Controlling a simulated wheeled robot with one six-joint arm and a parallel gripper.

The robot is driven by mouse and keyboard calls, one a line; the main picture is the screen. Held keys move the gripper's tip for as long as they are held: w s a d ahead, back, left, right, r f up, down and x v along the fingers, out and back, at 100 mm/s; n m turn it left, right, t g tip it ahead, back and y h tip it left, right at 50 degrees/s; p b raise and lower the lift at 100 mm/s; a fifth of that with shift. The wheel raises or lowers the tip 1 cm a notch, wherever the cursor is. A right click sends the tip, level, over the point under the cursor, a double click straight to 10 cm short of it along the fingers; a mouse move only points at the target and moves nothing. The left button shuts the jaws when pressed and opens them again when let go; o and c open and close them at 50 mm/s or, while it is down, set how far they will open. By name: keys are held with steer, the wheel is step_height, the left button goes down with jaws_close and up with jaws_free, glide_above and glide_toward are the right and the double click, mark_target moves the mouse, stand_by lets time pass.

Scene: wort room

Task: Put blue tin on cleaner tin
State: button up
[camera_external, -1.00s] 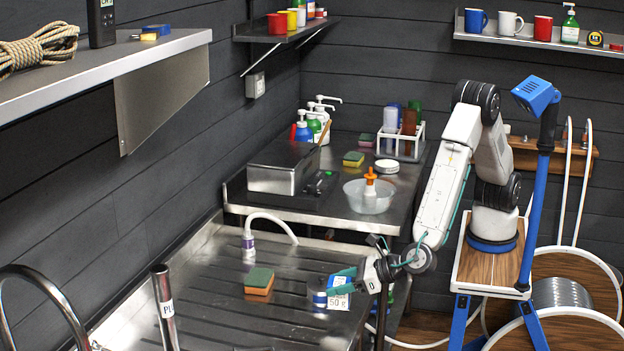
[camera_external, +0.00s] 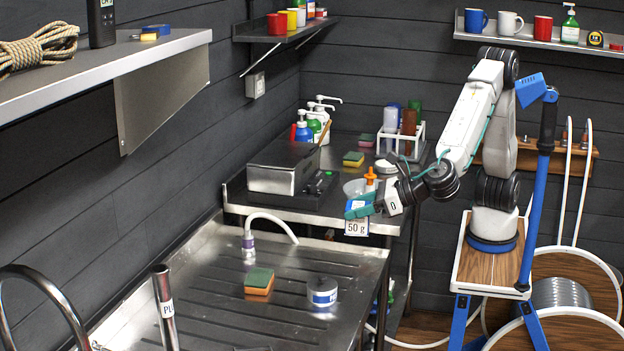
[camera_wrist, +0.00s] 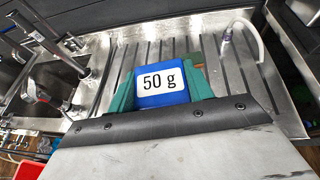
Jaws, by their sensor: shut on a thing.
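The blue tin (camera_external: 357,228), with a white "50 g" label, is held in the air between the teal fingers of my gripper (camera_external: 360,208). In the wrist view the blue tin (camera_wrist: 163,98) sits between both fingers with its label facing the camera. The cleaner tin (camera_external: 322,292), white with a dark blue band, stands upright on the steel drainboard near its right side. My gripper is above and to the right of it in the external view, well apart. I cannot make out the cleaner tin in the wrist view, where the held tin and gripper cover the middle.
A green-and-orange sponge (camera_external: 259,281) lies left of the cleaner tin on the ribbed drainboard (camera_external: 215,320). A white curved hose (camera_external: 272,219) rises behind it.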

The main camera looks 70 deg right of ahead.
mark_target(358, 205)
step_height(358, 205, up, 4)
steer(key=shift+f, duration=0.1)
steer(key=w+d+m+h, duration=0.5)
steer(key=w+d+h, duration=0.1)
steer(key=w+d, duration=1.35)
steer(key=w+d+m+g+h, duration=0.2)
steer(key=d+m+g+h, duration=0.15)
steer(key=d, duration=1.45)
steer(key=w+d+m+g+h, duration=0.2)
steer(key=w+d+m+h, duration=0.15)
steer(key=d, duration=1.55)
steer(key=s+d+m+g+h, duration=0.1)
steer(key=s+d+m+g, duration=0.3)
steer(key=d, duration=0.7)
steer(key=s+d+m+g+h, duration=0.1)
steer(key=s+d, duration=0.6)
steer(key=d, duration=0.3)
steer(key=s+d+m+g, duration=0.3)
steer(key=s+d, duration=0.2)
steer(key=d, duration=0.6)
steer(key=shift+s+a+f, duration=0.1)
steer(key=shift+f, duration=4.7)
steer(key=shift+a+f, duration=0.1)
steer(key=shift+f, duration=4.7)
